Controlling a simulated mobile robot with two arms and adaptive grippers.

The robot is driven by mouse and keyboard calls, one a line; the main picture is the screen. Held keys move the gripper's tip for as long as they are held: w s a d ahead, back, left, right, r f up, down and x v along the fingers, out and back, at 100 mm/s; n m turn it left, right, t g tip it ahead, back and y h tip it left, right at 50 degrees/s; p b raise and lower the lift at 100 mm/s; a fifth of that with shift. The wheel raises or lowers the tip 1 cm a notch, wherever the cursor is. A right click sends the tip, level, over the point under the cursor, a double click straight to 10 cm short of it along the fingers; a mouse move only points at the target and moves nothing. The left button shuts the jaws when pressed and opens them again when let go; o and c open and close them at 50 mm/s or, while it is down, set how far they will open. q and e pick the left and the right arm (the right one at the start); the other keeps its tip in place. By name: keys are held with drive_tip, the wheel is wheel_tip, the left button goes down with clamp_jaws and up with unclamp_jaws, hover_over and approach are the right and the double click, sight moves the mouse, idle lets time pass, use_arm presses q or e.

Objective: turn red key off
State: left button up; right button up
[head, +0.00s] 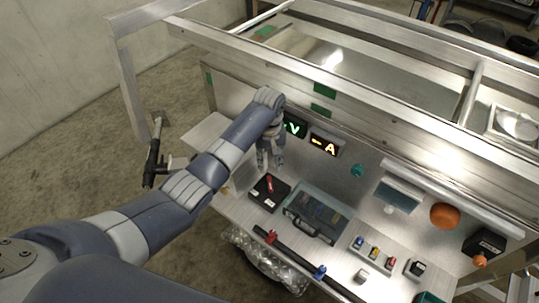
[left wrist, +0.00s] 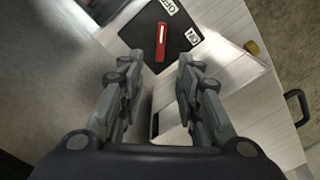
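The red key (head: 269,184) sits on a black box (head: 262,196) on the trailer's shelf. In the left wrist view the red key (left wrist: 161,42) lies lengthwise up the picture on the black plate (left wrist: 178,42). An OFF label is just beyond its upper end and an ON label is to its right. My left gripper (head: 270,165) is above and behind the box in the head view. In the left wrist view its two fingers (left wrist: 158,64) are spread apart with nothing between them, short of the key. My right gripper is not in view.
Two lit displays (head: 325,146) are on the panel behind the gripper. A clear-lidded case (head: 318,212) stands right of the black box. Colored switches (head: 375,252), an orange ball (head: 445,216) and a dark bar with clamps (head: 300,258) are farther right and in front.

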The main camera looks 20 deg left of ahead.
use_arm(q)
drive_tip(key=shift+r, duration=1.45)
drive_tip(key=shift+f, duration=0.1)
